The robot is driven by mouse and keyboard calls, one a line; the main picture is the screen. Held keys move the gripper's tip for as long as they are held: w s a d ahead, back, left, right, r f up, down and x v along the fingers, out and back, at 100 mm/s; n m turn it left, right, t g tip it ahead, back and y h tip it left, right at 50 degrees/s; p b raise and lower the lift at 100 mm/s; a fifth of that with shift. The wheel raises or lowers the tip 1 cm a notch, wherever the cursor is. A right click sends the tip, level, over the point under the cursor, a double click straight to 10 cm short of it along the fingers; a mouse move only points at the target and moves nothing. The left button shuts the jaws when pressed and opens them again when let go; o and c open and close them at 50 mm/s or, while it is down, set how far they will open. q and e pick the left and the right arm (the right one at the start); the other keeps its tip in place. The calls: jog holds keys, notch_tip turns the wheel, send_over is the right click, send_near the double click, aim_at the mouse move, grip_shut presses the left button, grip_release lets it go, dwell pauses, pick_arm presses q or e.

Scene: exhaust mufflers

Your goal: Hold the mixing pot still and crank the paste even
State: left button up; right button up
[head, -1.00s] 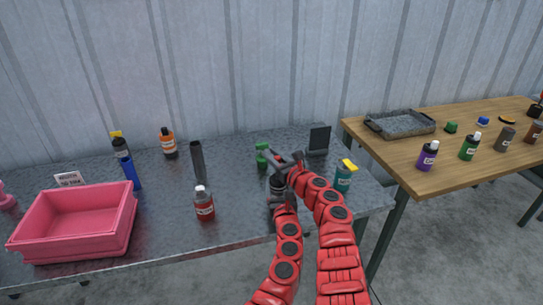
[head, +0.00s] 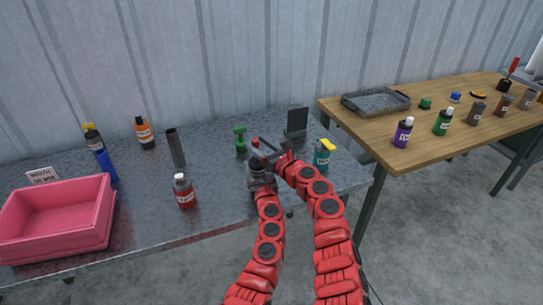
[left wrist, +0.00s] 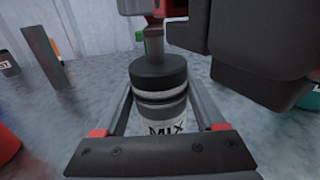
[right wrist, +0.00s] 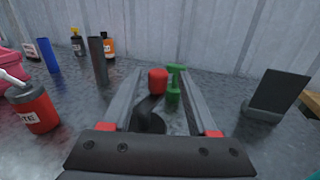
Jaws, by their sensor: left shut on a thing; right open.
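The mixing pot (left wrist: 165,124) is a dark-lidded canister with a pale band reading MIX. It stands upright on the grey metal bench; in the head view (head: 258,168) it is largely hidden by my arms. My left gripper (left wrist: 160,88) is shut on the pot's body, one finger on each side. The crank on top has a dark arm (right wrist: 149,106) and a red knob (right wrist: 158,80). My right gripper (right wrist: 160,73) is open above the pot, its fingers apart on either side of the knob in the right wrist view. The paste inside is hidden.
A green object (head: 240,140), a dark upright panel (head: 297,121) and a teal bottle (head: 322,158) stand close around the pot. A red bottle (head: 184,193), a dark tube (head: 175,148) and a pink bin (head: 55,222) are farther left. A wooden table (head: 430,130) is at right.

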jog(key=v, duration=0.7)
jog(key=shift+s, duration=0.35)
jog(key=shift+d, duration=0.1)
jog(key=d+n+g+y, duration=0.1)
jog(key=d, duration=0.3)
jog(key=w+a+n+g+y, duration=0.1)
jog(key=w+a, duration=0.3)
jog(key=a, duration=0.1)
jog(key=w+a+n+g+y, duration=0.1)
jog(key=w+a, duration=0.1)
jog(key=shift+w+a+n+g+y, duration=0.15)
jog(key=shift+a+n+g+y, duration=0.1)
jog(key=shift+n+g+y, duration=0.05)
jog(key=shift+x, duration=0.95)
